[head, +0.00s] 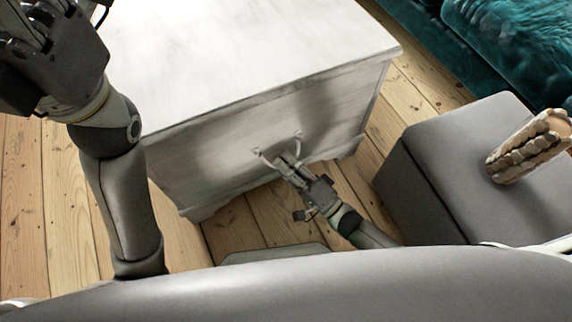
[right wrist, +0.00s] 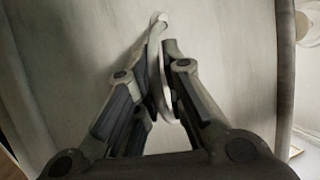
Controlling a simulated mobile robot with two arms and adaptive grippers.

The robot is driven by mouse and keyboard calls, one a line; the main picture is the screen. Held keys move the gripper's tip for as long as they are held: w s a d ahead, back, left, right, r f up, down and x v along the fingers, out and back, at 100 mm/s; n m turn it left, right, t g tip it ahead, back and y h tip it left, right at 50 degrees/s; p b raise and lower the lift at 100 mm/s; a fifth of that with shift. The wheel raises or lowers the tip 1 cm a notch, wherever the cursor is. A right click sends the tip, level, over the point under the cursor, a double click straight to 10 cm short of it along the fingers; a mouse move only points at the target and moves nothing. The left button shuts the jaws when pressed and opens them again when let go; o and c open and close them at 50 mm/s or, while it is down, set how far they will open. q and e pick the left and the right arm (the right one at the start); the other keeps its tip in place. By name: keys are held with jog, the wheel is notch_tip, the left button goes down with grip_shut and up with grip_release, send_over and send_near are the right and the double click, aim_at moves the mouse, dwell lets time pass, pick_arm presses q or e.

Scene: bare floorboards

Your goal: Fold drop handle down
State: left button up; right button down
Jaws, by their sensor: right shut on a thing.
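The drop handle (head: 266,158) is on the front face of a whitewashed wooden chest (head: 240,60). It sticks out from the face in the head view. In the right wrist view, the handle (right wrist: 158,60) is a pale curved bar running between my fingers. My right gripper (head: 285,163) is at the chest front, shut on the handle; its fingers (right wrist: 160,95) press on the bar from both sides and partly hide it. My left arm is raised at the left of the head view; its fingers are not clearly shown.
A grey ottoman (head: 450,170) stands right of my right arm, with a beige knobbly object (head: 530,148) on top. A teal sofa (head: 510,40) is at the upper right. Bare floorboards (head: 235,228) show in front of the chest.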

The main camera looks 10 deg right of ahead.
jog(key=shift+f, duration=0.15)
jog(key=c, duration=1.6)
grip_release()
jog(key=shift+o, duration=0.2)
jog(key=v, duration=0.7)
jog(key=shift+s+d, duration=0.15)
jog(key=shift+d, duration=0.05)
jog(key=shift+c, duration=0.2)
